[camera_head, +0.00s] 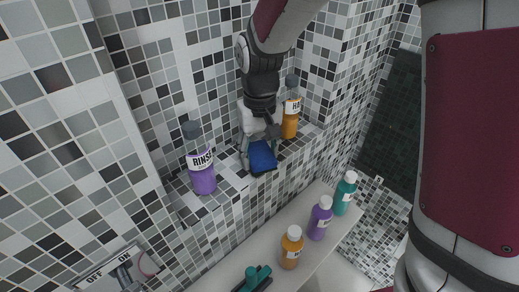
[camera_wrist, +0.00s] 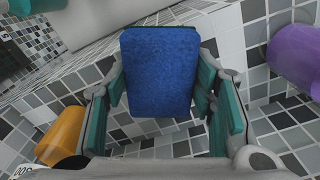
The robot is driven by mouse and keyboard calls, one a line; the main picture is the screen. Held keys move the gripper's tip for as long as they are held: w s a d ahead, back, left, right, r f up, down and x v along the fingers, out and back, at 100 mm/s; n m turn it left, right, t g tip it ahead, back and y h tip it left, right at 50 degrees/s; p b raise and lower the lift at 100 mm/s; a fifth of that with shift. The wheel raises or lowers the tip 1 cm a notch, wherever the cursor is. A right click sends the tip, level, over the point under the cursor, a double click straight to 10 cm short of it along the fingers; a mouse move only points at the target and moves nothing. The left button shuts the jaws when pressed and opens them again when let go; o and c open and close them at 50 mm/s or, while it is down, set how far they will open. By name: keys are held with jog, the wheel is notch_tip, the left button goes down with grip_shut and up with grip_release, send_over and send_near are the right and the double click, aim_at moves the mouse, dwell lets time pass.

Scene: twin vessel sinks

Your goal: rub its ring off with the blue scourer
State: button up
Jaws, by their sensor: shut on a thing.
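A blue scourer (camera_head: 262,156) is held in my gripper (camera_head: 257,150) above a tiled ledge. In the wrist view the blue scourer (camera_wrist: 160,72) fills the space between the teal finger pads of my gripper (camera_wrist: 162,95), which are shut on its sides. A purple bottle labelled "RINSE" (camera_head: 202,178) stands on the ledge left of my gripper. An orange bottle (camera_head: 290,124) stands just right of it, its label partly hidden. Whether the scourer touches the ledge is hard to tell. No ring or stain is clearly visible.
A white shelf (camera_head: 322,248) in front holds an orange bottle (camera_head: 291,247), a purple bottle (camera_head: 320,217), a teal bottle (camera_head: 345,192) and a teal object (camera_head: 254,278). An OFF/ON switch panel (camera_head: 113,272) is at lower left. Tiled walls close off the ledge behind.

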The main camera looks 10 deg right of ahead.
jog(key=shift+f, duration=0.55)
jog(key=shift+w+a+b, duration=0.35)
jog(key=shift+w+a, duration=0.2)
jog(key=shift+w, duration=0.3)
jog(key=shift+w+a+b, duration=0.3)
jog(key=shift+w+a, duration=0.25)
jog(key=shift+w, duration=0.3)
jog(key=shift+s, duration=0.1)
jog(key=shift+s+d+f+p, duration=0.1)
jog(key=shift+s+d+p, duration=0.45)
jog(key=shift+s, duration=0.25)
jog(key=shift+s+d+p, duration=0.45)
jog(key=shift+s+p, duration=0.05)
jog(key=shift+s, duration=0.25)
jog(key=shift+s+d+f, duration=0.15)
jog(key=shift+s, duration=0.05)
jog(key=shift+w+r+p, duration=0.15)
jog(key=shift+r+p, duration=0.9)
jog(key=shift+r, duration=2.1)
